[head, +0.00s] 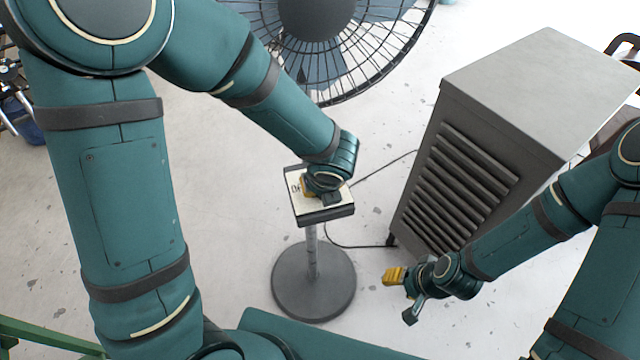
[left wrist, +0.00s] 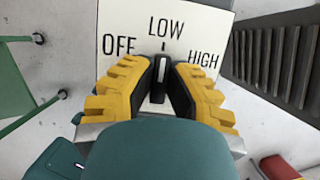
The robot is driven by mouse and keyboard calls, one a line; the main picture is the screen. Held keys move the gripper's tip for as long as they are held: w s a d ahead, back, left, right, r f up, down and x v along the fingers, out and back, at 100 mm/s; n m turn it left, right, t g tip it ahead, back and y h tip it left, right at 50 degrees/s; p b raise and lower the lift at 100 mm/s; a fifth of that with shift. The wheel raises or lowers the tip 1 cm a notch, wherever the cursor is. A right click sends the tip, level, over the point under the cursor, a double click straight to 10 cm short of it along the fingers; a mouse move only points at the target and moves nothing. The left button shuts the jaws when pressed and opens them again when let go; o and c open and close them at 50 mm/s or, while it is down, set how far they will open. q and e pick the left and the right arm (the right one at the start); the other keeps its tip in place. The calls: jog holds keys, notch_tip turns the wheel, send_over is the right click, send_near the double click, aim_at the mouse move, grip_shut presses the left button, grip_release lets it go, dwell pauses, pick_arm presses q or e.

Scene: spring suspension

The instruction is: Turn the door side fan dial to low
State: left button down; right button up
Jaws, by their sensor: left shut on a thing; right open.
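The fan (head: 318,22) stands on a pole with a round base (head: 313,282). Its control box (head: 325,214) is on the pole below the fan head. In the left wrist view its white panel (left wrist: 125,20) reads OFF at left, LOW at the top and HIGH at right. My left gripper (head: 314,190) is at the panel. In the left wrist view its yellow-backed fingers are closed around the dark dial (left wrist: 160,72). The dial's marker points up toward LOW. My right gripper (head: 402,294) is open and empty, right of the fan base.
A grey louvred cabinet (head: 535,85) stands right of the fan. A black cable (head: 385,168) runs between fan and cabinet. A green frame (head: 45,337) is at the lower left. The floor left of the fan base is clear.

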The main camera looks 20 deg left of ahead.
pick_arm(q)
jog(key=shift+f, duration=0.1)
dwell(0.3)
jog(key=c, duration=1)
grip_release()
jog(key=shift+o, duration=0.2)
jog(key=shift+d+r, duration=0.1)
jog(key=shift+r, duration=0.35)
jog(key=v, duration=0.4)
jog(key=shift+s+r, duration=0.2)
jog(key=shift+r, duration=0.1)
jog(key=s+d, duration=0.6)
jog(key=s, duration=0.4)
jog(key=shift+d+f, duration=0.15)
jog(key=shift+f, duration=0.1)
jog(key=shift+s, duration=0.15)
